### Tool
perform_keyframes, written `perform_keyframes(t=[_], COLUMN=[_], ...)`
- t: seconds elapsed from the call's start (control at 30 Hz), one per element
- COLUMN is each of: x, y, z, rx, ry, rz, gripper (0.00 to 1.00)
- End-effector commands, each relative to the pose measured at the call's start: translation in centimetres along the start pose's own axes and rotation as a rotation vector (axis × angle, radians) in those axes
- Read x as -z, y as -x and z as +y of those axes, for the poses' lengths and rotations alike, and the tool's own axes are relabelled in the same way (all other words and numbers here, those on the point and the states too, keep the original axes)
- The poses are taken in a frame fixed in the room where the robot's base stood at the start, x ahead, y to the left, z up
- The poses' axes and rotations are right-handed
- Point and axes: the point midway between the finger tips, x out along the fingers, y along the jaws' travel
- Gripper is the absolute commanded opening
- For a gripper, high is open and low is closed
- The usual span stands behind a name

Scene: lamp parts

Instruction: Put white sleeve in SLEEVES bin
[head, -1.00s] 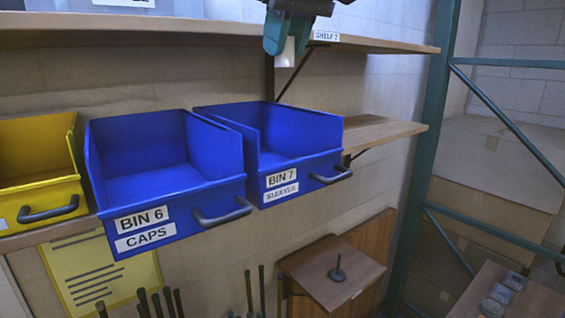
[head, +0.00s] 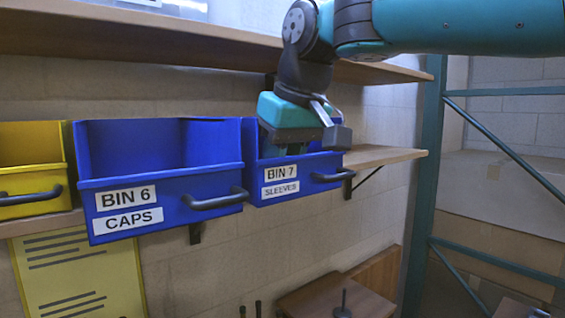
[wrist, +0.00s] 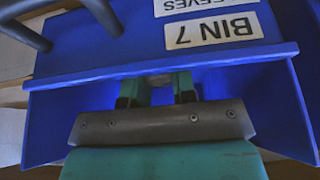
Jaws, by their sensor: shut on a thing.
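The blue SLEEVES bin (head: 315,167), labelled BIN 7, stands on the shelf right of the blue CAPS bin. Its front wall and upside-down label also show in the wrist view (wrist: 120,55). The wrist view shows two teal fingers shut on a small pale grey-white piece, the white sleeve (wrist: 160,80). Only a little of the sleeve shows, and I cannot tell whether it touches the bin floor.
The blue CAPS bin (head: 210,172), BIN 6, stands directly left, and a yellow bin (head: 30,150) is farther left. An upper shelf board (head: 130,40) runs above the bins, close to my arm. A green rack post (head: 425,170) stands at the right.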

Motion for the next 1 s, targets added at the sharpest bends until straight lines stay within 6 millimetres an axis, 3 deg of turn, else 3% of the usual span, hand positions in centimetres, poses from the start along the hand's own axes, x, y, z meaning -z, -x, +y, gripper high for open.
perform_keyframes(t=[0.4, 0.43, 0.5, 0.83, 1.0], x=[-0.4, -0.4, -0.3, -0.2, -0.2], y=[-0.8, -0.8, -0.8, -0.2, 2.4], z=[0.0, 0.0, 0.0, 0.0, 0.0], rx=[0.0, 0.0, 0.0, 0.0, 0.0], ry=[0.0, 0.0, 0.0, 0.0, 0.0], rz=[0.001, 0.002, 0.002, 0.003, 0.008], gripper=[0.0, 0.27, 0.36, 0.36, 0.36])
